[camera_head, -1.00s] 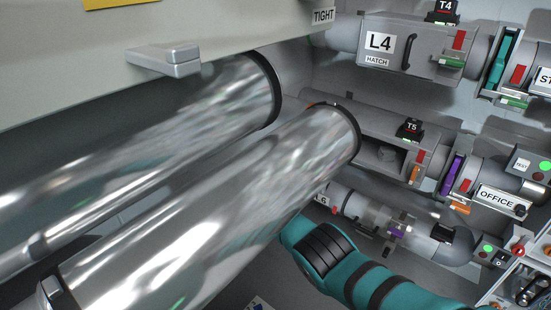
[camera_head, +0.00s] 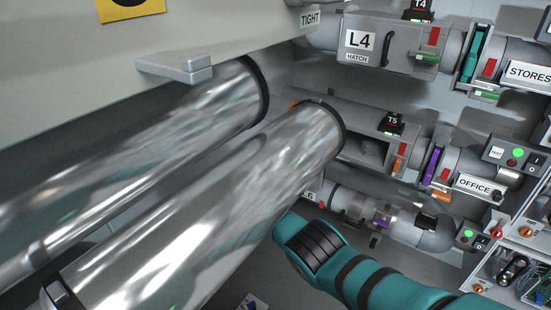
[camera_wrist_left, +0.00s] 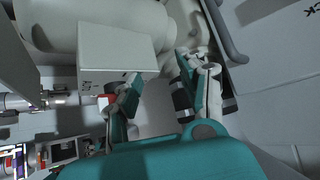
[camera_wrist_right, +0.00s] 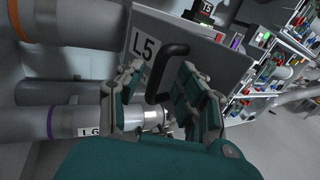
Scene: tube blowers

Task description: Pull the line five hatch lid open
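The grey line five hatch lid (camera_wrist_right: 185,52), marked L5, fills the upper middle of the right wrist view, tilted, with a black bar handle (camera_wrist_right: 168,73). My right gripper (camera_wrist_right: 160,82) has its fingers apart on either side of the handle; firm contact cannot be made out. In the head view the line five housing (camera_head: 345,118) under the T5 sign has a dark opening (camera_head: 372,152) in its front. The lid and my right gripper are hidden there behind a metal cylinder. My left gripper (camera_wrist_left: 160,75) is open and empty, near a pale box (camera_wrist_left: 116,55).
Two large shiny metal cylinders (camera_head: 235,190) (camera_head: 150,140) cross the left of the head view. The closed L4 hatch (camera_head: 375,42) is above line five. The line six tube (camera_head: 345,200) runs below. Control boxes (camera_head: 515,155) stand at the right.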

